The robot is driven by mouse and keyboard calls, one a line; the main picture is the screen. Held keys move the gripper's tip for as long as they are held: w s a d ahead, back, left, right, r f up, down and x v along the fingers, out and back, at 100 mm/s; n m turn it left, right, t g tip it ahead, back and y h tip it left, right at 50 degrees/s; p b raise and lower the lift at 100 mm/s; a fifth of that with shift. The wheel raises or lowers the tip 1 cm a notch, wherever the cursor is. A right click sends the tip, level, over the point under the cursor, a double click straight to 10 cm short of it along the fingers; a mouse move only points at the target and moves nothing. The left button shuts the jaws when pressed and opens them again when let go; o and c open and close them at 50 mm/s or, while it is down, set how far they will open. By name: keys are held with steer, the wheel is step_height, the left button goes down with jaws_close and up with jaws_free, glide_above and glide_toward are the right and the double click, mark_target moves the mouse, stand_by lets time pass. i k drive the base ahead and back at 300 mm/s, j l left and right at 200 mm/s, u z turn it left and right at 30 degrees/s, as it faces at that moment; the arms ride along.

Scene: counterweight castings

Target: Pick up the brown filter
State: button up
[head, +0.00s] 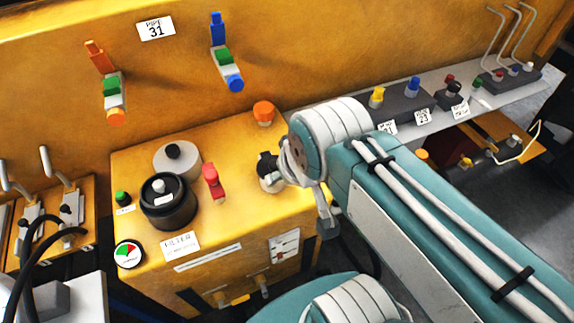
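A squat round canister (168,204), very dark brown to black, stands upright on top of the yellow cabinet (225,212). It has a pale cap with a white label on top, and a sign reading FILTER (181,246) is just in front of it. No other thing in view looks clearly brown. My arm reaches in from the lower right.
A red-handled valve (212,183) stands between canister and gripper. A grey disc with a black knob (177,160) is behind the canister; a gauge (129,254) is front left. An orange knob (263,112) is at the back. Coloured handles hang on the yellow wall (165,75).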

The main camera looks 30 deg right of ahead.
mark_target(163, 190)
steer(key=l+u, duration=0.2)
steer(key=u, duration=0.95)
